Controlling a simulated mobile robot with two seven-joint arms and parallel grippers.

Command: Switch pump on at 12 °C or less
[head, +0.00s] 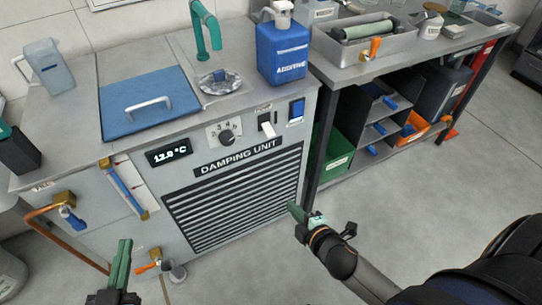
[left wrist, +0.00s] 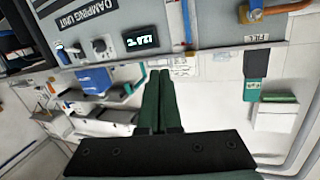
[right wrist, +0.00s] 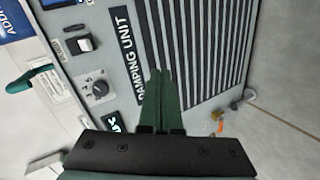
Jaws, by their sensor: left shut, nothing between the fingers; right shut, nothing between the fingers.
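The damping unit (head: 130,215) is a grey cabinet with a black vent grille. Its display (head: 168,152) reads about 12 °C; the digit after the point looks like 0 or 8. A round dial (head: 227,137) sits right of it. A white switch (head: 267,127), under a small label that seems to say pump, sits further right; I cannot tell its position. It also shows in the right wrist view (right wrist: 84,43). My left gripper (head: 125,243) is shut and empty, in front of the cabinet's lower left. My right gripper (head: 296,210) is shut and empty near the grille's lower right, apart from the switch.
A blue-faced control (head: 296,112) is right of the white switch. On top are a blue lid (head: 150,95), a green tap (head: 207,35) and a blue additive bottle (head: 282,55). A copper pipe (head: 50,212) and valves jut out at left.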

